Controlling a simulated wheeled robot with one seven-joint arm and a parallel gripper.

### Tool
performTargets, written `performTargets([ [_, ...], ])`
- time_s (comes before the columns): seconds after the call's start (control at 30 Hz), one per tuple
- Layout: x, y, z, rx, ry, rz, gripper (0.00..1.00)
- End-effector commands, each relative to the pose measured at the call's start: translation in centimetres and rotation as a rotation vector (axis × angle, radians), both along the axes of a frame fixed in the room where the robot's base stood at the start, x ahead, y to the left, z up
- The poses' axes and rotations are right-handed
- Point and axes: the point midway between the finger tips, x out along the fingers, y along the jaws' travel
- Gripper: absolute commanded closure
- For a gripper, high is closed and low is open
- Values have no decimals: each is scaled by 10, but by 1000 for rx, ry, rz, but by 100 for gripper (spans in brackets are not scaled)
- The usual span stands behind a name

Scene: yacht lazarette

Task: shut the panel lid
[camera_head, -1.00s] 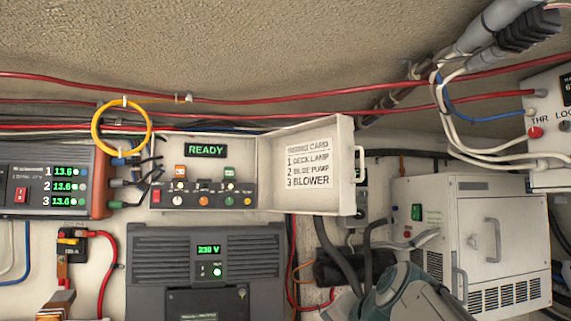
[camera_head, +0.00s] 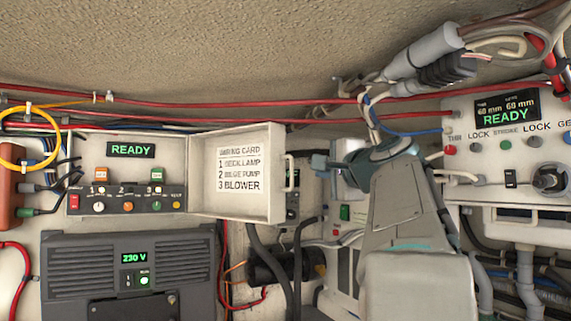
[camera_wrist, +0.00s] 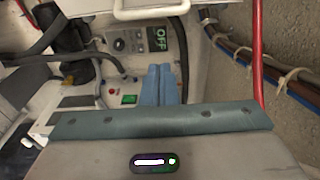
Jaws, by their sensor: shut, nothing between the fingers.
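The panel lid (camera_head: 236,205) is a white tray-like door carrying a wiring card. In the head view it stands open, swung out to the right of the control panel (camera_head: 85,155), with a pale handle (camera_head: 290,173) on its free right edge. My gripper (camera_head: 320,162) is to the right of the handle, apart from it in the picture, partly hidden by my wrist. In the wrist view my blue fingers (camera_wrist: 157,85) are together and empty. A white handle, seemingly the lid's, (camera_wrist: 150,14) crosses the top of that view, beyond the fingertips.
A grey 230 V unit (camera_head: 65,260) is below the panel. Dark hoses (camera_head: 270,240) hang below and right of the lid. A white box with a green switch (camera_head: 345,213) is behind my arm. A READY console (camera_head: 480,125) is at right. Red cables (camera_head: 230,102) run above.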

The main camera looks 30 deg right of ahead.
Motion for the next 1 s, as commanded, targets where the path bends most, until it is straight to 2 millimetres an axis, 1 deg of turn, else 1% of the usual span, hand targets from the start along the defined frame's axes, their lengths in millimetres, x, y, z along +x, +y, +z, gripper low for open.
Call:
performTargets([
  [0.03,12,-2,3,3,3,2,100],
  [0.17,40,-5,4,2,2,3,100],
  [0.2,35,4,4,-2,-2,1,100],
  [0.3,32,17,2,-2,-1,1,100],
  [0.4,30,26,2,-2,-1,0,100],
  [0.5,29,32,1,-2,0,-1,100],
  [0.63,28,35,0,-1,0,0,100],
  [0.87,28,35,0,-1,0,0,100],
  [0.9,28,32,0,-1,0,0,100],
  [1.0,27,35,0,-1,0,-1,100],
])
